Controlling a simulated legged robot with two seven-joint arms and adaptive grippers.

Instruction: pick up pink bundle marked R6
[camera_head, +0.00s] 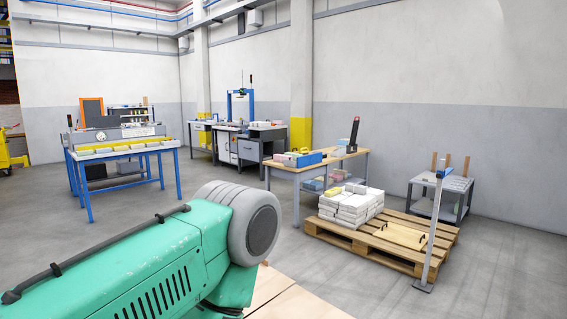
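No bundle with a readable R6 mark shows in the head view. Small pinkish items (313,184) lie on the lower shelf of a wooden-topped table right of the middle, too small to identify. A pile of white bundles (350,207) with a yellow one (333,191) on top sits on a wooden pallet (438,250). Neither of my grippers is in view.
A large green body with a grey round end (160,265) blocks the lower left. The wooden table (345,158) carries a blue bin (303,159). A thin upright post (433,230) stands at the pallet's right. A blue-framed table (118,147) stands back left. Open floor lies between.

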